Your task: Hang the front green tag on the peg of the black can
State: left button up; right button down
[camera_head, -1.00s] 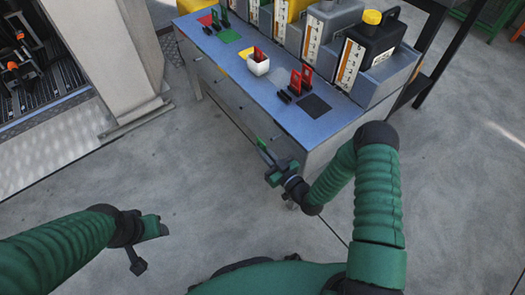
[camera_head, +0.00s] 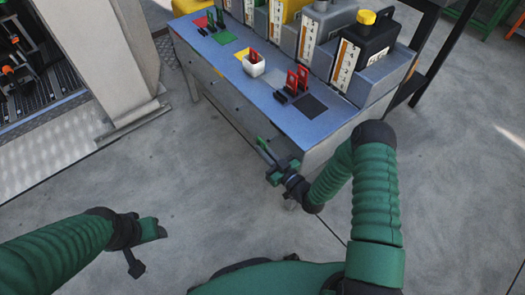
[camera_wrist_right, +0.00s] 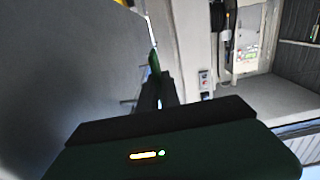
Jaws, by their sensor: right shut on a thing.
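My right gripper (camera_head: 270,153) is in front of the bench's near long edge, shut on a green tag (camera_head: 262,143). The tag also shows as a small green piece between the dark fingers in the right wrist view (camera_wrist_right: 153,62); the fingers hide part of it. The black can (camera_head: 368,42), with a yellow cap and a striped white label, stands at the bench's right end, well up and right of this gripper. Its peg is too small to make out. My left gripper (camera_head: 143,245) is open and empty over the floor at lower left.
A pale cabinet (camera_head: 105,60) stands left. The floor before the bench is clear.

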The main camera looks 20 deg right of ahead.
jog(key=shift+w+d, duration=0.15)
jog(key=shift+d, duration=0.2)
jog(key=shift+d, duration=0.2)
